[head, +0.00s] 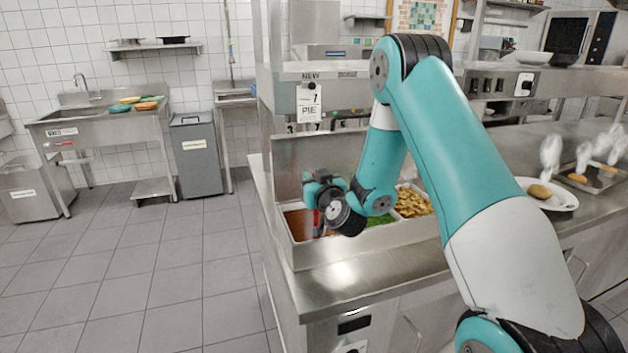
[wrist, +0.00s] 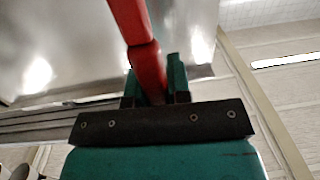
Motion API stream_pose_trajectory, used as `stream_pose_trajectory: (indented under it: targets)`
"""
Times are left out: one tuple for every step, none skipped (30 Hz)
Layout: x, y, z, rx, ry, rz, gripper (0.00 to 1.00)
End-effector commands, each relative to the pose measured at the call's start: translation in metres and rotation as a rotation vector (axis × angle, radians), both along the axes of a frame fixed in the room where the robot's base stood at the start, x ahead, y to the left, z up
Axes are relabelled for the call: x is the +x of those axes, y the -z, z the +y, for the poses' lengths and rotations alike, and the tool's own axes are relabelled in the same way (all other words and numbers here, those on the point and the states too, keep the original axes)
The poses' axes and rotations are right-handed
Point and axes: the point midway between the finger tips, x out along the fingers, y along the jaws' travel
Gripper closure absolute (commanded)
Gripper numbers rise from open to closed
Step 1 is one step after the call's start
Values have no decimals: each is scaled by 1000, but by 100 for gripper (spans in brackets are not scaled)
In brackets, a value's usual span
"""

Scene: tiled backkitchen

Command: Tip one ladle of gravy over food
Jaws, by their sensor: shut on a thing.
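My gripper (wrist: 155,85) is shut on a red handle (wrist: 148,62), seen between its fingers in the wrist view; it looks like the ladle's handle. In the head view my gripper (head: 325,190) is over the left end of the counter well, above a pan of brown gravy (head: 294,222). A bit of red shows just below it; the ladle's bowl is hidden, so I cannot tell whether it holds gravy. A white plate (head: 565,201) with a brown piece of food (head: 540,191) stands on the counter at the right, well away from my gripper.
Beside the gravy are green food (head: 381,220) and pale yellow chunks (head: 413,203) in the well. A steaming metal tray (head: 603,178) lies behind the plate. The front counter strip (head: 380,262) is bare.

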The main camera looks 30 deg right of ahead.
Motion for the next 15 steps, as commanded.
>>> stream_pose_trajectory:
  targets:
    - [0,-5,0,0,0,-1,100]
    - [0,-7,0,0,0,-1,100]
    - [0,-11,0,0,0,-1,100]
    - [0,-14,0,0,0,-1,100]
    - [0,-17,0,0,0,-1,100]
    - [0,-20,0,0,0,-1,100]
    - [0,-23,0,0,0,-1,100]
    - [0,-25,0,0,0,-1,100]
    - [0,-29,0,0,0,-1,100]
    - [0,-31,0,0,0,-1,100]
    - [0,-34,0,0,0,-1,100]
    - [0,-37,0,0,0,-1,100]
    - [0,-40,0,0,0,-1,100]
    - [0,-42,0,0,0,0,100]
    - [0,-45,0,0,0,0,100]
